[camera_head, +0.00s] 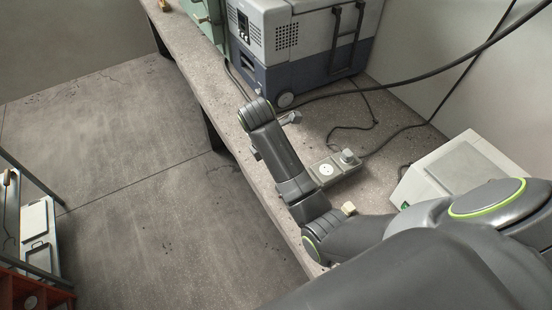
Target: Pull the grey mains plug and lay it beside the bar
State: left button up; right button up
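The pale power bar (328,181) lies on the bench, right of my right forearm. Its front socket (326,169) shows an empty round white face. A grey plug (348,156) sits upright in the bar's far part, near a black cable. My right arm reaches in from the lower right, and its wrist is left of and beyond the bar. A small light-grey piece (290,118) shows beside that wrist; I cannot tell whether it is a loose plug or part of my gripper. The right fingers cannot be made out. My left gripper is out of view.
A grey and blue cool box (300,50) stands at the back, with a green case (206,18) left of it. A pale device (455,165) is at the right. Black cables (430,72) cross above and along the bench. A small beige piece (348,208) is near my arm.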

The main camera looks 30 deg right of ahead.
aim_at(347, 156)
jog(key=k+j, duration=0.3)
jog(key=k, duration=0.15)
jog(key=k+j, duration=0.3)
jog(key=k, duration=0.2)
